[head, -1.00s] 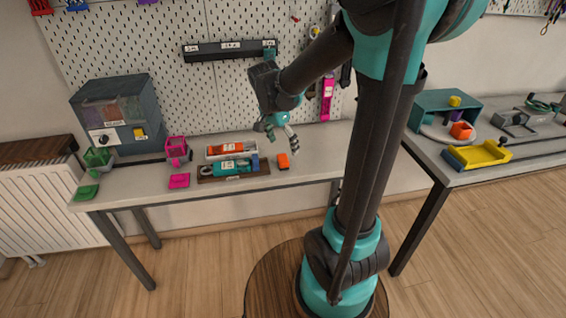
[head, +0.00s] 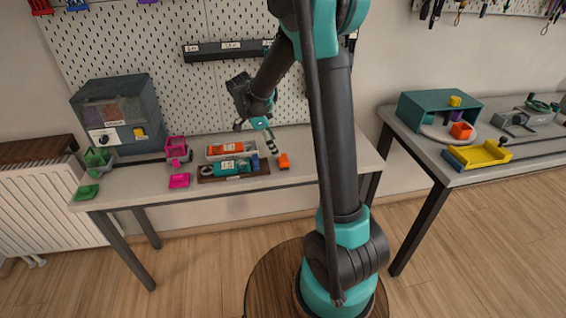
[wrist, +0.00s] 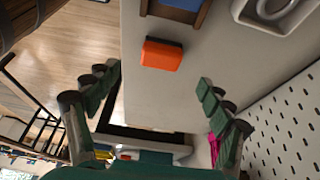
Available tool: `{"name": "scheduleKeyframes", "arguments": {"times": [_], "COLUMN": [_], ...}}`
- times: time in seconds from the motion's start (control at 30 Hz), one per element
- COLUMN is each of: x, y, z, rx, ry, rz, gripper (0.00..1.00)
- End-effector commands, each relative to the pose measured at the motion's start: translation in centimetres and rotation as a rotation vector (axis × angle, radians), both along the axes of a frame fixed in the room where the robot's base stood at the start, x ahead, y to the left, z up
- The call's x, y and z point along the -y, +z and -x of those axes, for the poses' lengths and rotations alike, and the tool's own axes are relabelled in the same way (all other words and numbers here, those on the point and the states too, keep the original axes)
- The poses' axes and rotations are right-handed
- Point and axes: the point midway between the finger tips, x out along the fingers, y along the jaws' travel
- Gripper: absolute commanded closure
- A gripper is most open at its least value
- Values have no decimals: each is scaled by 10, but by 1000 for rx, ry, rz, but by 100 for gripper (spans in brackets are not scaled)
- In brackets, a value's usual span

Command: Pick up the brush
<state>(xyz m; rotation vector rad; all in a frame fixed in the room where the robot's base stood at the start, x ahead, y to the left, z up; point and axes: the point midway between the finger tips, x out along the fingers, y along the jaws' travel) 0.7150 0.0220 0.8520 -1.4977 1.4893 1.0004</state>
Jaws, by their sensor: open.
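I cannot make out bristles on anything, so I cannot say for certain which item is the brush. A small orange block (head: 284,161) lies on the left table, just right of the dark wooden tray (head: 205,178). In the wrist view the orange block (wrist: 162,54) lies alone on the pale tabletop, ahead of my fingers. My gripper (head: 270,146) hangs over the table, a little left of and above the block. In the wrist view my gripper (wrist: 160,88) has its fingers spread wide with nothing between them.
The wooden tray holds a teal item (head: 232,168) and a blue block (head: 255,162). Behind it sits a light tray with an orange labelled item (head: 232,148). A pink dish (head: 179,181) lies to the left. The pegboard (head: 160,50) rises behind. The tabletop right of the block is clear.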

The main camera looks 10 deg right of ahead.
Motion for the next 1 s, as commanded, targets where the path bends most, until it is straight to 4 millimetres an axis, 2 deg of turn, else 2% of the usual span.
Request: {"name": "scheduleKeyframes", "arguments": {"times": [0.1, 0.37, 0.7, 1.0], "x": [7, 15, 35, 36], "y": [-18, -33, -72, -76], "z": [0, 0, -3, -2], "rx": [0, 0, 1, 1], "ry": [-1, 0, 0, 1], "rz": [0, 0, -1, -1], "gripper": [19, 19, 19, 19]}}
